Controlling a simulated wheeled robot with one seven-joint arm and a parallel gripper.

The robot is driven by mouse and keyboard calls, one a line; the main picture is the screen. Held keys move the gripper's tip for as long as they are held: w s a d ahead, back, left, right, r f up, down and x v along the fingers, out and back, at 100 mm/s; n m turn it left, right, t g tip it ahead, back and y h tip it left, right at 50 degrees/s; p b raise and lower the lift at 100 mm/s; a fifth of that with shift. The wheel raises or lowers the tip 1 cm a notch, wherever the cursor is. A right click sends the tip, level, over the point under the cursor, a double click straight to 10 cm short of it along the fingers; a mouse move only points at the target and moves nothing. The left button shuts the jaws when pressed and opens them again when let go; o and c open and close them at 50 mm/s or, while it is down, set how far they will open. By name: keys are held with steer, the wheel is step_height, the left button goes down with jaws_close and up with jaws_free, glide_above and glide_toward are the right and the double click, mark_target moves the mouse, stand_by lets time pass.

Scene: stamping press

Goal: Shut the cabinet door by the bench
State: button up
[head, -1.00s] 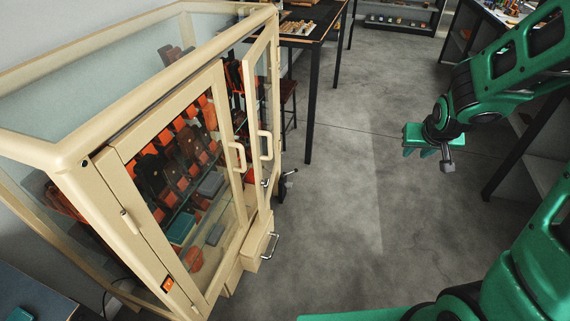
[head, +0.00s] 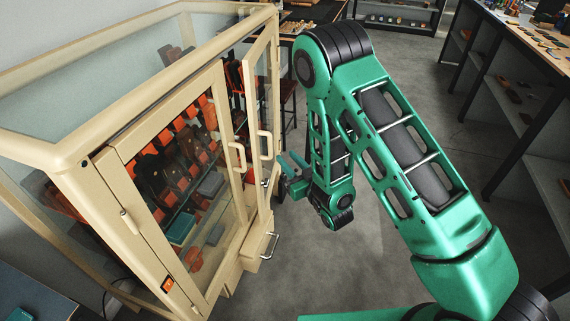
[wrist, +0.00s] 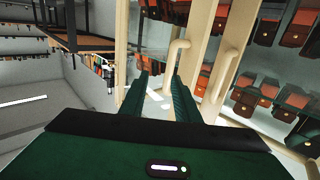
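The cream cabinet (head: 75,150) with glass panes stands at the left in the head view. Its near door (head: 165,245) looks closed or nearly so. Its far door (head: 250,85), on the bench side, stands ajar, with a gap between the two doors. The far door's handle (head: 265,146) and the near door's handle (head: 239,157) are cream bars. My gripper (head: 292,167) is just right of the far handle, apparently apart from it. In the wrist view my gripper (wrist: 160,85) has its fingers spread and empty, below the far handle (wrist: 174,58); the near handle (wrist: 224,72) is farther right.
A small drawer with a metal handle (head: 271,245) sticks out low on the cabinet front. The bench (head: 315,12) stands behind, with a stool (head: 289,100) beside the cabinet. Shelves (head: 510,95) line the right side. The floor (head: 410,75) between is clear.

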mark_target(272, 148)
steer(key=shift+y, duration=0.4)
steer(key=x, duration=0.2)
steer(key=a+x, duration=0.1)
steer(key=x, duration=0.4)
steer(key=shift+s+a, duration=0.3)
steer(key=shift+w+a+f, duration=0.1)
steer(key=shift+w, duration=0.1)
steer(key=shift+c, duration=0.9)
jaws_close()
